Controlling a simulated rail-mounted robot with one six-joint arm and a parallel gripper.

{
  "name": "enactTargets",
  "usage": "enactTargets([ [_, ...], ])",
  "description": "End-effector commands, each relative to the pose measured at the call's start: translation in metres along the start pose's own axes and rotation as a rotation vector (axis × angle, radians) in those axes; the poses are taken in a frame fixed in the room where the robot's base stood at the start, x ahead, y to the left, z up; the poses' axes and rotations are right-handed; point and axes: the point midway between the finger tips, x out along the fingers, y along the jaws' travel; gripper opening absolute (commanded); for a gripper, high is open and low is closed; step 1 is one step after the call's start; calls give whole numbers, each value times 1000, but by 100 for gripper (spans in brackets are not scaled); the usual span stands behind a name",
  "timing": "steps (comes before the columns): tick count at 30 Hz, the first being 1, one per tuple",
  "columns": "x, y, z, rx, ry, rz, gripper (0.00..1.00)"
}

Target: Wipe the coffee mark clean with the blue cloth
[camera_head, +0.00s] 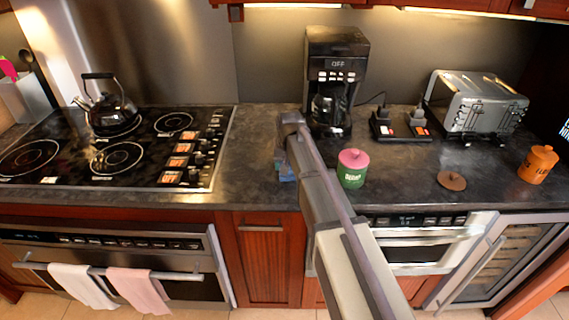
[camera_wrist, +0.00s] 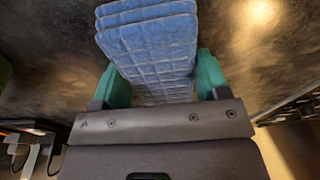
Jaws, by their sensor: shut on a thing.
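A blue quilted cloth (camera_wrist: 150,45) is folded in layers between the green fingertips of my gripper (camera_wrist: 158,78) in the wrist view. My gripper is shut on it, over the dark counter. In the head view my gripper (camera_head: 286,168) is mostly hidden behind my arm, and a small piece of the blue cloth (camera_head: 287,171) shows beside it, left of the green and pink jar. A brown round mark (camera_head: 452,181) lies on the counter to the right, between the green jar and the orange jar. My gripper is well to the left of this mark.
A green jar with a pink lid (camera_head: 352,170) stands between my gripper and the brown mark. A coffee maker (camera_head: 336,75), a black device with switches (camera_head: 400,126) and a toaster (camera_head: 476,103) stand behind. An orange jar (camera_head: 538,164) is at right. The stovetop (camera_head: 125,150) with a kettle (camera_head: 107,110) is left.

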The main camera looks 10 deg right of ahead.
Motion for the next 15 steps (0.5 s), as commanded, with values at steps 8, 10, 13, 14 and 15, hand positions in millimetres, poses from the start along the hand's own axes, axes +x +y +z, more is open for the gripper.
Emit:
enactTargets([
  [8,2,15,1,1,0,0,38],
  [10,2,17,1,0,0,0,38],
  [13,2,18,0,0,0,0,38],
  [14,1,19,0,0,0,0,38],
  [15,1,20,0,0,0,0,38],
])
